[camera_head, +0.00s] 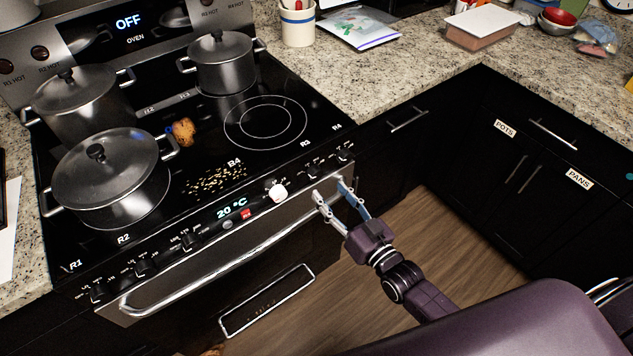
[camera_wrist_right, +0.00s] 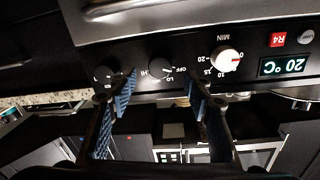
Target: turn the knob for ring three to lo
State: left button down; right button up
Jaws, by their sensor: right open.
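The knob below the R3 mark (camera_head: 312,170) is a small black dial on the stove's front panel. In the right wrist view, which shows the panel upside down, this black knob (camera_wrist_right: 161,72) has HI, OFF and LO marks around it; I cannot tell which it points to. My right gripper (camera_head: 330,190) is open and empty in front of the panel. In the wrist view its two blue-padded fingers (camera_wrist_right: 162,88) are apart, with the knob showing between them, not gripped. The R4 knob (camera_head: 345,153) is to its right. My left gripper is out of view.
A white timer dial (camera_head: 277,192) sits left of the R3 knob. The oven handle (camera_head: 200,265) runs below the panel. Lidded pots (camera_head: 110,180) stand on the left and rear rings. A brown lump (camera_head: 183,131) and crumbs (camera_head: 215,181) lie on the cooktop. The front right ring (camera_head: 265,122) is bare.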

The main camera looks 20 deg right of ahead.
aim_at(317, 178)
jog(key=shift+p+x, duration=0.3)
jog(key=shift+x, duration=2.65)
jog(key=c, duration=1.1)
